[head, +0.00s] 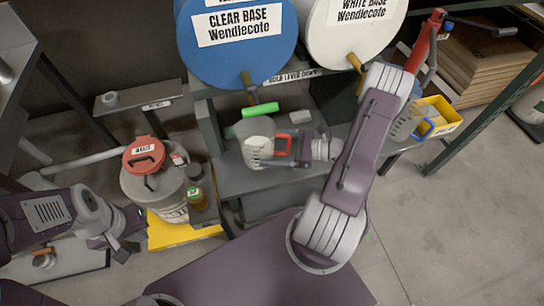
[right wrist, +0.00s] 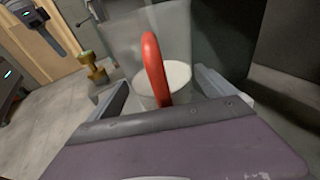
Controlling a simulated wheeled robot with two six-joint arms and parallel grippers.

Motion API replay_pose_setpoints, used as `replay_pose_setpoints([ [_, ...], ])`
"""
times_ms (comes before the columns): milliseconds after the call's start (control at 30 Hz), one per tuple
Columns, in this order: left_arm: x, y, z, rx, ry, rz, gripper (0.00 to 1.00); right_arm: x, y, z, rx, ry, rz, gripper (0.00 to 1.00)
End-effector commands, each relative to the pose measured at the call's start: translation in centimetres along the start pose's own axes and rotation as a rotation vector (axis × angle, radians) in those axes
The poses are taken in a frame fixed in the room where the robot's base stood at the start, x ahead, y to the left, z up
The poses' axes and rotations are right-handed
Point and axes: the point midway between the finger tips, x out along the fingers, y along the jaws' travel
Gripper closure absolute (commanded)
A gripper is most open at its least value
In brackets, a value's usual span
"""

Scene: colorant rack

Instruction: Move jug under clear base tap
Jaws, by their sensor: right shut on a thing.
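The clear jug (head: 257,137) with a red handle (head: 283,144) is at the shelf below the blue CLEAR BASE drum (head: 240,50). My right gripper (head: 277,150) is shut on the jug's handle side. In the right wrist view the jug (right wrist: 172,35) is upright between the fingers, its red handle (right wrist: 156,65) facing me and a white round patch low inside. My left gripper (head: 128,232) is open and empty at the left.
The white WHITE BASE drum (head: 352,28) is to the right. A green cylinder (head: 261,109) lies behind the jug. A yellow bin (head: 442,118) is at the shelf's right end.

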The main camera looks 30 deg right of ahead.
Motion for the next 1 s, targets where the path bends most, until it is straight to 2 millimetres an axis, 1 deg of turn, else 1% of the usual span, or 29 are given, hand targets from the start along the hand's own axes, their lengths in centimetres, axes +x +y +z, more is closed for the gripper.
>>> replay_pose_setpoints([
  [167,0.1,0.0,0.0,0.000,0.000,0.000,1.00,0.2,-0.1,-0.2,0.000,-0.003,0.000,0.76],
  [400,1.9,0.0,0.2,0.000,0.000,0.000,1.00,0.9,-0.1,-4.0,0.002,-0.002,0.001,0.76],
  [633,1.6,0.0,0.2,0.000,0.000,0.000,1.00,0.9,-0.1,-3.9,-0.001,-0.002,0.000,0.76],
  [767,1.9,0.0,0.2,0.000,0.000,0.000,1.00,1.0,-0.1,-4.3,0.000,-0.002,0.000,0.76],
  [800,1.9,0.0,0.2,0.000,0.000,0.000,1.00,1.0,-0.1,-4.3,0.000,0.000,0.000,0.00],
  [1000,1.8,0.0,0.2,0.000,0.000,0.000,1.00,1.0,-0.1,-4.3,0.000,0.000,0.000,0.00],
])
